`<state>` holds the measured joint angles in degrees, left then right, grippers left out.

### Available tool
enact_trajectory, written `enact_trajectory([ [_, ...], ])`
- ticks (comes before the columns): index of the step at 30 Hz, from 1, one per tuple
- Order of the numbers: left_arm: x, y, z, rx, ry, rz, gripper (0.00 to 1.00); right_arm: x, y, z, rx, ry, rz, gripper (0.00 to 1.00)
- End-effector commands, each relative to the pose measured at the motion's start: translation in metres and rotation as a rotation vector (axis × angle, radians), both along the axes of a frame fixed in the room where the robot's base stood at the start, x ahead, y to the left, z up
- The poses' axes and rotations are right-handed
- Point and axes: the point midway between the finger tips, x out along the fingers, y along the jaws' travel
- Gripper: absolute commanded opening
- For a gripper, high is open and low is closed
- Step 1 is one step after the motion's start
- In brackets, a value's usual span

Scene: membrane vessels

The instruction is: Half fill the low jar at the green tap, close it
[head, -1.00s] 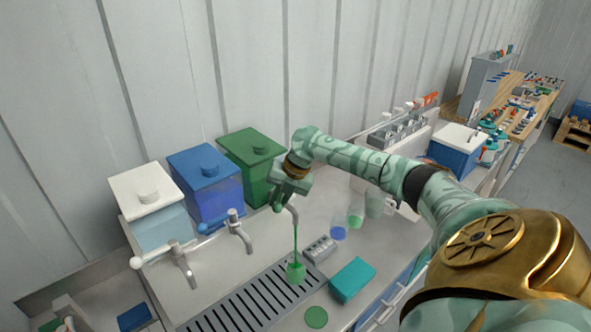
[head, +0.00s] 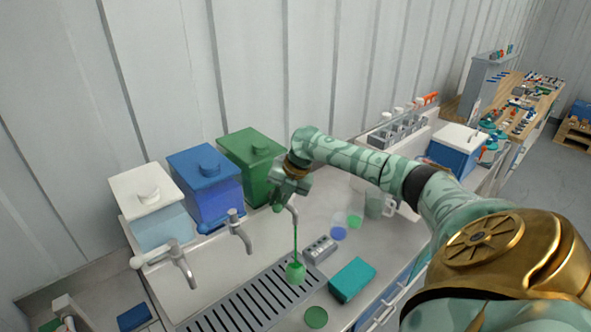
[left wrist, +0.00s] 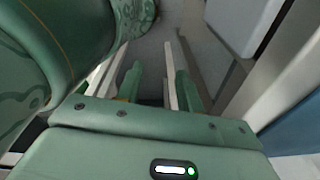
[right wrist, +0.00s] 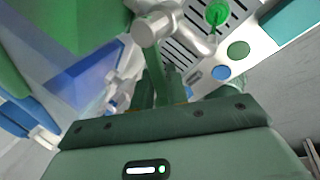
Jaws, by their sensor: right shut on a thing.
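The low jar (head: 295,272) stands on the drain grate under the green tap (head: 293,215), with green liquid in it. A thin green stream falls from the spout into it. The jar also shows in the right wrist view (right wrist: 218,14). How full it is cannot be read exactly. My right gripper (head: 280,196) is shut at the green tap's handle, below the green tank (head: 252,160); the handle is mostly hidden by it. A flat green disc, perhaps a lid (head: 316,317), lies in front of the grate. My left gripper (left wrist: 157,85) is open and empty, away from the counter items.
A grey box (head: 320,249) and a teal block (head: 352,279) lie right of the jar. Clear vessels with blue (head: 338,234) and green (head: 355,222) parts and a mug (head: 380,205) stand behind. Blue (head: 207,187) and white (head: 150,205) tanks with taps are at left.

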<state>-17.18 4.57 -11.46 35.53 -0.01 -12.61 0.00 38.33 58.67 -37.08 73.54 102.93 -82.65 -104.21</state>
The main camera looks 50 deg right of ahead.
Motion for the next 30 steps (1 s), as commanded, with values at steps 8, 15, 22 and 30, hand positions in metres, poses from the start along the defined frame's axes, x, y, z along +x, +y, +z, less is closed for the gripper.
enact_trajectory([
  [8, 0.0, 0.0, 0.005, 0.0, 0.0, 0.0, 0.37, 0.0, 0.001, 0.001, 0.001, 0.002, -0.017, 0.0],
  [15, 0.001, 0.0, 0.04, 0.0, -0.001, 0.0, 0.37, 0.009, 0.007, 0.005, 0.001, 0.003, -0.224, 0.0],
  [22, 0.001, 0.0, 0.053, 0.0, -0.002, 0.0, 0.37, 0.015, 0.01, 0.003, 0.001, 0.003, -0.338, 0.0],
  [30, 0.001, 0.0, 0.082, 0.0, -0.002, 0.0, 0.37, 0.026, 0.013, 0.003, 0.001, 0.003, -0.556, 0.0],
])
